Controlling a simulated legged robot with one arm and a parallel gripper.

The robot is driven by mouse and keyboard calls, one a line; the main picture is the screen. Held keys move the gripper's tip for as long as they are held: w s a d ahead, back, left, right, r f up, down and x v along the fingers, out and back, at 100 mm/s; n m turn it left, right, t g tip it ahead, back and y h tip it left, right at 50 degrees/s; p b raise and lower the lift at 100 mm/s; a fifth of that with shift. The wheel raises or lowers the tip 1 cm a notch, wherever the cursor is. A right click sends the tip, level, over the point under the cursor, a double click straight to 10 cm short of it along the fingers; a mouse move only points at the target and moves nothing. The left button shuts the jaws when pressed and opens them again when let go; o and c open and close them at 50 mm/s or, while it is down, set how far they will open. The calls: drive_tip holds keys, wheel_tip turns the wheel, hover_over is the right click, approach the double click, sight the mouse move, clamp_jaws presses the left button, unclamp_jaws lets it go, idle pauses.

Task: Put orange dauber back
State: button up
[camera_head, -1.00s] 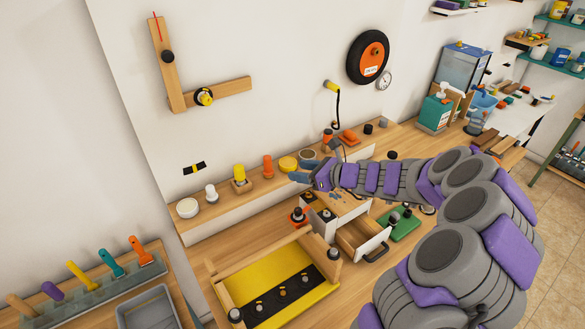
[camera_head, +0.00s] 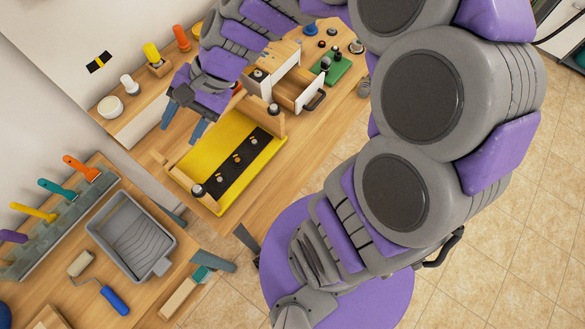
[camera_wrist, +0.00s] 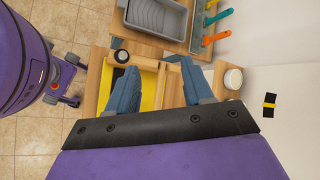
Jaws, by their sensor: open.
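An orange upright piece (camera_head: 182,38), which looks like the dauber, stands on the wooden back shelf beside a yellow one (camera_head: 153,55) in a wooden block and a white one (camera_head: 130,84). My gripper (camera_head: 183,124) is open, with nothing seen between its fingers. It is above the left end of the yellow board, in front of the shelf and apart from the orange piece. In the wrist view, my spread blue fingers (camera_wrist: 154,55) point toward the wooden frame of the yellow board. The orange piece does not show there.
The yellow board (camera_head: 214,194) with a black strip lies below my gripper. A rack (camera_head: 52,226) of coloured handles, one orange (camera_head: 82,168), and a grey paint tray (camera_head: 130,236) are at left. A small drawer (camera_head: 296,95) stands open. A white pot (camera_head: 110,107) sits on the shelf.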

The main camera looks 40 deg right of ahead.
drive_tip(key=s+d+f+n+g+h, duration=0.1)
drive_tip(key=s+d+n+h, duration=0.3)
drive_tip(key=s, duration=0.6)
drive_tip(key=s+d+f+n+g+h, duration=0.1)
drive_tip(key=s+d+n+h, duration=0.3)
drive_tip(key=s+d, duration=0.3)
drive_tip(key=s, duration=0.2)
drive_tip(key=shift+s+d+f+n+h, duration=0.15)
drive_tip(key=shift+s+d+n+h, duration=0.15)
drive_tip(key=shift+s+d+n, duration=0.1)
